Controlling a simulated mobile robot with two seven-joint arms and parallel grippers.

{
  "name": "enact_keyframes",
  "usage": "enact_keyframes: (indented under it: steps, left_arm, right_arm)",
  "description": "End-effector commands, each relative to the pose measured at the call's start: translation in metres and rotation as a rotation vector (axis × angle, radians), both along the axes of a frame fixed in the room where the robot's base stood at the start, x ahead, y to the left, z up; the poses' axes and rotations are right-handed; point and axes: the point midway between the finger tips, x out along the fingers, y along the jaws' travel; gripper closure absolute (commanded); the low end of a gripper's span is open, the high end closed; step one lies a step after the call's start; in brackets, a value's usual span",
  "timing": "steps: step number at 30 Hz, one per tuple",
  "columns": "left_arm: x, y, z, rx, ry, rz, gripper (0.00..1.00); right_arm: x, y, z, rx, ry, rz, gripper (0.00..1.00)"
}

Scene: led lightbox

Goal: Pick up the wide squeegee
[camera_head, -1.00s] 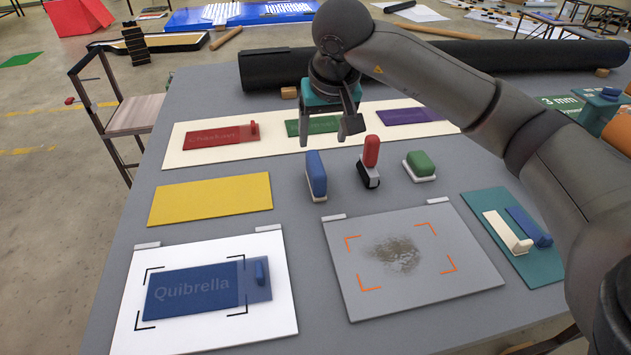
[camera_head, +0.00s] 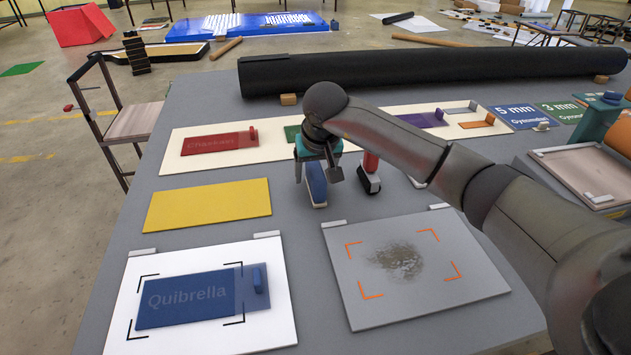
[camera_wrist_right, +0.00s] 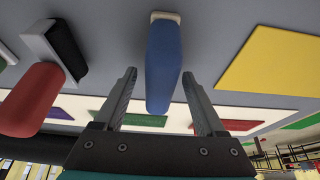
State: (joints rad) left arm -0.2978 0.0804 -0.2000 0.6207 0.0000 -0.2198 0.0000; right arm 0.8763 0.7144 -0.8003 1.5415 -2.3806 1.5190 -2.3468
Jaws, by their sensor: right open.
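A blue-handled tool (camera_head: 316,186) with a pale bottom edge stands upright on the table. In the right wrist view its blue handle (camera_wrist_right: 163,62) lies between the jaws. My right gripper (camera_head: 317,174) is open around it, with a gap at each finger in the wrist view. A red-handled tool (camera_head: 370,164) with a black and white head stands just to the right; it also shows in the wrist view (camera_wrist_right: 32,97). Which tool is the wide squeegee I cannot tell by its shape alone. The green-handled tool is mostly hidden behind my right arm. My left gripper is out of view.
A white board (camera_head: 174,166) with coloured plates lies behind the tools. A yellow plate (camera_head: 207,205), a white board with a blue Quibrella plate (camera_head: 190,300) and a grey board with a brown smudge (camera_head: 345,295) lie nearer. A black roll (camera_head: 430,69) bounds the back.

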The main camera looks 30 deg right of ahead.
Motion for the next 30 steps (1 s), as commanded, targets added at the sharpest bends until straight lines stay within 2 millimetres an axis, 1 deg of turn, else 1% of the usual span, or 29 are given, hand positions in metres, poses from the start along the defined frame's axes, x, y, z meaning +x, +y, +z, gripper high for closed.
enact_keyframes:
  steps: [1, 4, 30]
  left_arm:
    - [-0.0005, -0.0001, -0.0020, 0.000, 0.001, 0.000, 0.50]
    - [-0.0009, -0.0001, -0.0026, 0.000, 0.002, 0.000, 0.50]
    - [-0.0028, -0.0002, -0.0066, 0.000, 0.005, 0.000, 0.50]
  right_arm:
    - [0.0016, -0.0001, -0.0070, 0.001, 0.002, -0.001, 0.28]
    - [0.0041, -0.0012, -0.0119, 0.000, 0.001, 0.000, 0.28]
    - [0.0045, -0.0015, -0.0168, 0.000, -0.001, 0.000, 0.28]
